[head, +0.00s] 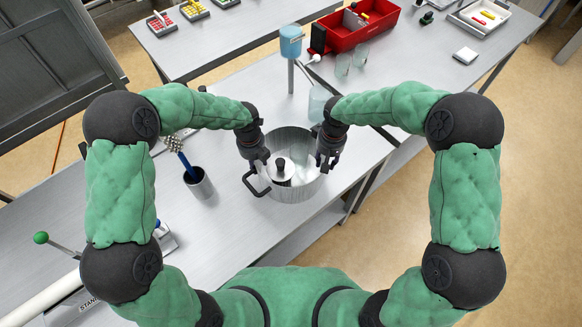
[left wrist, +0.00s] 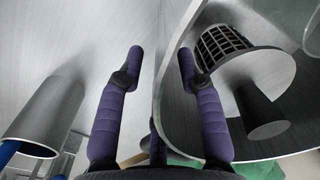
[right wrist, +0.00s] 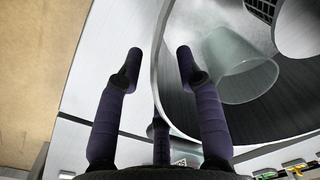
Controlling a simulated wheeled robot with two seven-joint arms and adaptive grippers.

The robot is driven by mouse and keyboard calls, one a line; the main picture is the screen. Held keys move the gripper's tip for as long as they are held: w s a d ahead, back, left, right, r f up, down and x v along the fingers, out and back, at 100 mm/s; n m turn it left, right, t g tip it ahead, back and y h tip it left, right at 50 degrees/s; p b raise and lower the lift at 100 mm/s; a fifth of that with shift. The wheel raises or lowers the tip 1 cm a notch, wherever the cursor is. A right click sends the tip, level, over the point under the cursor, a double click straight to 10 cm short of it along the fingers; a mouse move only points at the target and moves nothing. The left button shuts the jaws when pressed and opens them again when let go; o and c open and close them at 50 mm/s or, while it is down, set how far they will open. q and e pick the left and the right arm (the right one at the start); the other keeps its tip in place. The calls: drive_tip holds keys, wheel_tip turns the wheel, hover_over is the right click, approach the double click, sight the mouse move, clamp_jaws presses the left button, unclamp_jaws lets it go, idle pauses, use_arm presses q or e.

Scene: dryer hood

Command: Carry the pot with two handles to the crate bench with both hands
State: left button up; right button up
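The metal pot (head: 290,137) stands on the near grey bench, with a cone-like part (head: 282,171) inside it. One dark handle (head: 256,188) shows at its left; the other is hidden at my right gripper. My left gripper (head: 262,168) is at the pot's left side. In the left wrist view its fingers (left wrist: 162,58) are open, either side of the rim line. My right gripper (head: 326,163) is at the right side. In the right wrist view its fingers (right wrist: 158,62) are also open, either side of the rim line. Depth and contact are unclear. A red crate (head: 362,38) stands on the back bench (head: 420,60).
A metal cup (head: 200,186) with a blue-handled brush stands left of the pot.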

use_arm(q)
clamp_jaws()
use_arm(e)
clamp_jaws()
use_arm(q)
drive_tip(key=shift+w+r, duration=0.15)
drive_tip(key=shift+r, duration=0.1)
use_arm(e)
drive_tip(key=shift+w+r, duration=0.1)
drive_tip(key=shift+r, duration=0.15)
